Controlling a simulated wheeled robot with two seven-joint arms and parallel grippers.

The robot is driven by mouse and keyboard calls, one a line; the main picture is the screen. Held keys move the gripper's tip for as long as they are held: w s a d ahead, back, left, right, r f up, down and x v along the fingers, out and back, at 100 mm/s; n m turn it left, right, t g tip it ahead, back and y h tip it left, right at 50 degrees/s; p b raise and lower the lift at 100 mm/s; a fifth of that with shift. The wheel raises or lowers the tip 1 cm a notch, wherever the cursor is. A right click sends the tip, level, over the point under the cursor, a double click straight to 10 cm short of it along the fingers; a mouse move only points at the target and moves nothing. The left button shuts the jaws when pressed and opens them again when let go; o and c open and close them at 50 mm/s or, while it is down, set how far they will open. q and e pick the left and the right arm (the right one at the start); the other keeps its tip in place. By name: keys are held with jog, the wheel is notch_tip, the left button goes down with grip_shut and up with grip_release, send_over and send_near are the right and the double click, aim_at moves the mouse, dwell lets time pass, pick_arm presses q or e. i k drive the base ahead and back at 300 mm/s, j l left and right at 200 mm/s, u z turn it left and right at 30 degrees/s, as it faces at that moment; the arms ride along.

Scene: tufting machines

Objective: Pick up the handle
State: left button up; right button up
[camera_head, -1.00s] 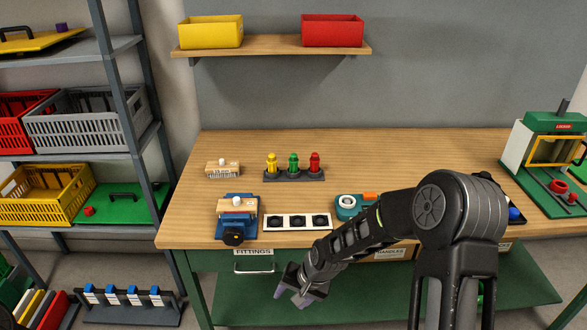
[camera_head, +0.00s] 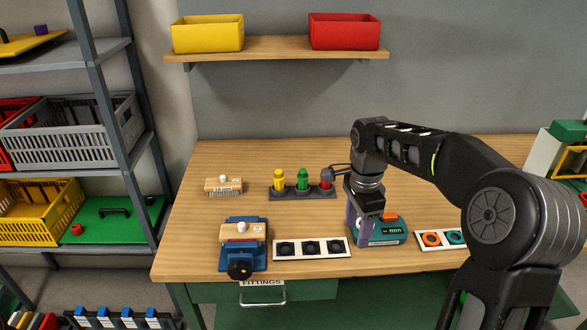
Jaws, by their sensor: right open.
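A black bar handle (camera_head: 115,211) lies on a green board on the left shelf, far from my gripper. A metal pull handle (camera_head: 262,301) is on the green drawer labelled FITTINGS at the bench front. I cannot tell which handle the task means. My right gripper (camera_head: 363,232) points down over the bench with purple fingers, next to a teal device (camera_head: 385,233) with an orange part on top. The gripper is open, and I see nothing held. It hides part of the teal device. My left gripper is out of view.
A blue vise (camera_head: 242,257), a white strip with black sockets (camera_head: 281,257) and a second strip with coloured rings (camera_head: 425,246) are on the bench (camera_head: 210,160).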

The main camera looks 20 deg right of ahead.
aim_at(303, 176)
jog(key=i, duration=1.05)
